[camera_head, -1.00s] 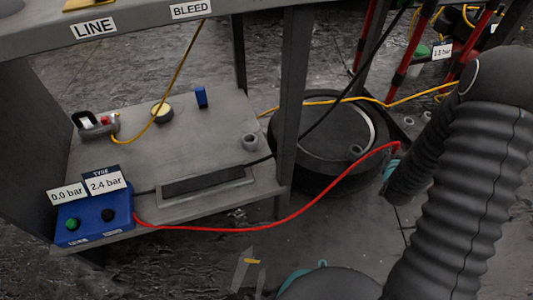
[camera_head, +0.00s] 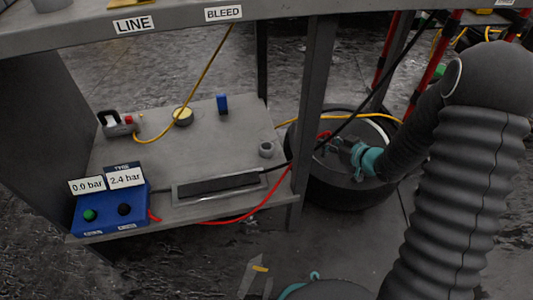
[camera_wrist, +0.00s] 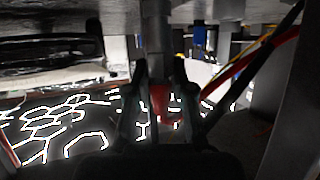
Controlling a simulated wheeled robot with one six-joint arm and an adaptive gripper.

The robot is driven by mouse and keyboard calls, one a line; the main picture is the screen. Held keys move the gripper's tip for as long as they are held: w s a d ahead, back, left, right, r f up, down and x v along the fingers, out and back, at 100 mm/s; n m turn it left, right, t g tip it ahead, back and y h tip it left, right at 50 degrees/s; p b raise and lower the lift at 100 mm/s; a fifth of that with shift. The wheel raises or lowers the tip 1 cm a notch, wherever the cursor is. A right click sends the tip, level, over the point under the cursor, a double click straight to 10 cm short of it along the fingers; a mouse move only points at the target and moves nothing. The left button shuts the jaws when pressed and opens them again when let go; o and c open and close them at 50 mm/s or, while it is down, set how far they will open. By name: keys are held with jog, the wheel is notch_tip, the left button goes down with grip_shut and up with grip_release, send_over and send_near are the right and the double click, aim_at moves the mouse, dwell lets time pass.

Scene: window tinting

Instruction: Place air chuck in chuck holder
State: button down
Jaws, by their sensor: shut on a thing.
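My gripper (camera_head: 336,146) is over the black tyre (camera_head: 335,187), beside the table leg. It is shut on the air chuck, which shows as a grey upright cylinder (camera_wrist: 157,30) with red at its lower part between the fingers in the wrist view. The red hose (camera_head: 245,214) runs from the blue gauge box behind the leg. A small round grey cup (camera_head: 266,149), which looks like the chuck holder, stands on the lower shelf's right edge, left of my gripper and apart from it. Most of the chuck is hidden in the head view.
The table leg (camera_head: 313,110) stands between the cup and my gripper. The blue gauge box (camera_head: 108,212) reads 0.0 and 2.4 bar. A black hose (camera_head: 360,126) and a yellow hose (camera_head: 207,82) cross nearby. The lower shelf (camera_head: 150,165) has bare room around the cup.

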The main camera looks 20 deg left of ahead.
jog(key=s+a+n+g+y, duration=0.2)
jog(key=s+a+n+g, duration=0.1)
jog(key=s+n+g, duration=0.15)
jog(key=shift+s+a+r+b+x, duration=0.1)
jog(key=shift+a+r+b+x, duration=0.3)
jog(key=shift+x, duration=2.5)
jog(key=shift+s+a+r+b+x, duration=0.15)
jog(key=shift+r+b+x, duration=0.5)
jog(key=shift+x, duration=2.2)
jog(key=shift+a+r+b+x, duration=0.35)
jog(key=shift+r+x, duration=0.3)
jog(key=shift+x, duration=2.25)
jog(key=shift+f, duration=0.15)
jog(key=c, duration=1)
grip_release()
jog(key=shift+r, duration=0.25)
jog(key=p+v, duration=0.1)
jog(key=v, duration=0.5)
jog(key=p+v, duration=0.1)
jog(key=v, duration=0.5)
jog(key=shift+d+f, duration=0.15)
jog(key=shift+f, duration=0.1)
